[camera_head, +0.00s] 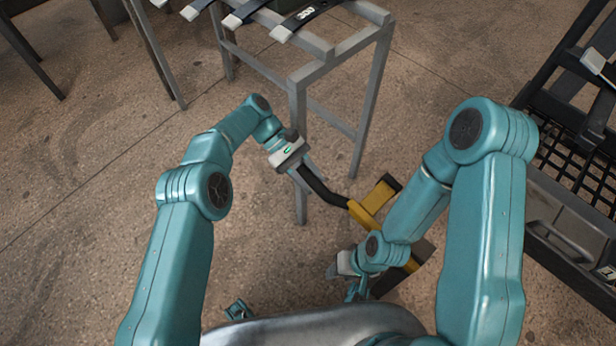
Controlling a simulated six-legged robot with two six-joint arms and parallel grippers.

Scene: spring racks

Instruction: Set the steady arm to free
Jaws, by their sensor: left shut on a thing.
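A yellow tool (366,213) with a bent black handle (322,190) is in front of the grey stand, at the middle of the view. My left gripper (303,180) is shut on the upper end of the black handle. The tool's yellow shaft runs down to the right, passing behind my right arm, to a dark block (414,262). My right gripper (345,268) is low, beside the tool's lower part. Its fingers are mostly hidden, so I cannot tell whether they are open or touch the tool. I cannot single out a part marked as the steady arm or its setting.
A grey metal stand (325,65) at the top bears dark flat springs (305,13) with pale tips, one marked 300. A black rack (570,130) with a grid shelf stands at the right. More grey legs show at top left. The speckled floor (90,200) at left is clear.

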